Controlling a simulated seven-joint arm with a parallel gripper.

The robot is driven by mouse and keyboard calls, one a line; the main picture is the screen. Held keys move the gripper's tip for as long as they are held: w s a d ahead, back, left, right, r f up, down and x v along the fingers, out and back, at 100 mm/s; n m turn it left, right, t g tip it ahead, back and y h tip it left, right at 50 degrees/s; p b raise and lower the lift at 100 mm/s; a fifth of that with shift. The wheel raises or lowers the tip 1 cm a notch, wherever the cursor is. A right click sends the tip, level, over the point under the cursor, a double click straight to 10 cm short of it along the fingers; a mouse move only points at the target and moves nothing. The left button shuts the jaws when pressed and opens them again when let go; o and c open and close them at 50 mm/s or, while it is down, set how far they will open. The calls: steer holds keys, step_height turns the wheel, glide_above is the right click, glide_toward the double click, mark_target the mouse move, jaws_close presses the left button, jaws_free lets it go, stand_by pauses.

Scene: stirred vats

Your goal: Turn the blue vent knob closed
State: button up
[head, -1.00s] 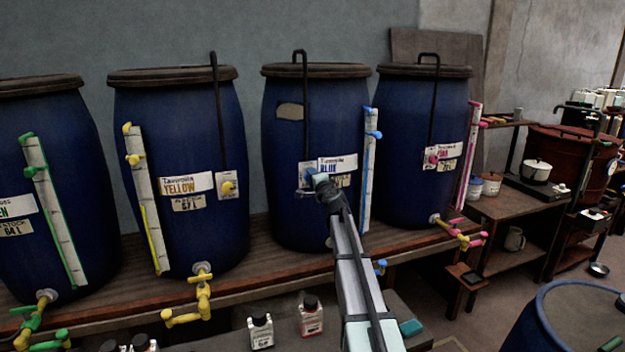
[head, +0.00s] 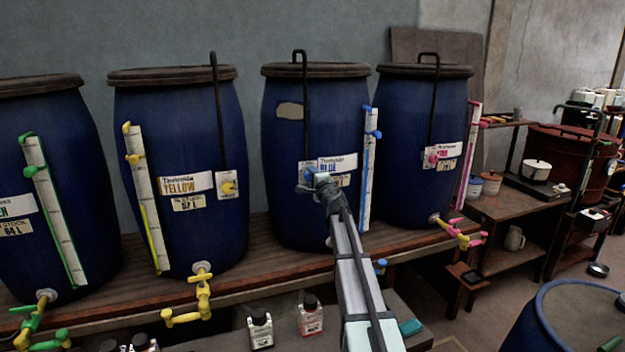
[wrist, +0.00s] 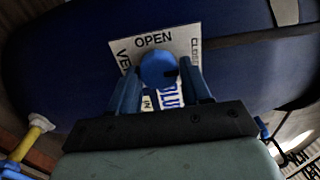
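The blue vent knob (wrist: 158,70) is round and sits on a white plate (wrist: 187,38) lettered OPEN at the top. Part of a second word shows at the plate's right and part of another at its left. A dark mark shows on the knob's right side. My gripper (wrist: 160,78) has one finger on each side of the knob, close to its edges. Whether the fingers touch it is not clear. In the head view my gripper (head: 312,178) is at the plate on the vat labelled BLUE (head: 285,130), and it hides most of the knob.
A dark bent rod (head: 304,95) runs down the vat front to the plate. A level tube with blue fittings (head: 368,170) stands to the right of my gripper. Yellow (head: 180,110) and pink (head: 410,110) vats flank this one. Bottles (head: 311,318) stand below left of my arm.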

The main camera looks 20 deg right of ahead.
steer(key=o, duration=0.4)
steer(key=shift+c, duration=0.2)
steer(key=s, duration=1.3)
steer(key=shift+s, duration=0.4)
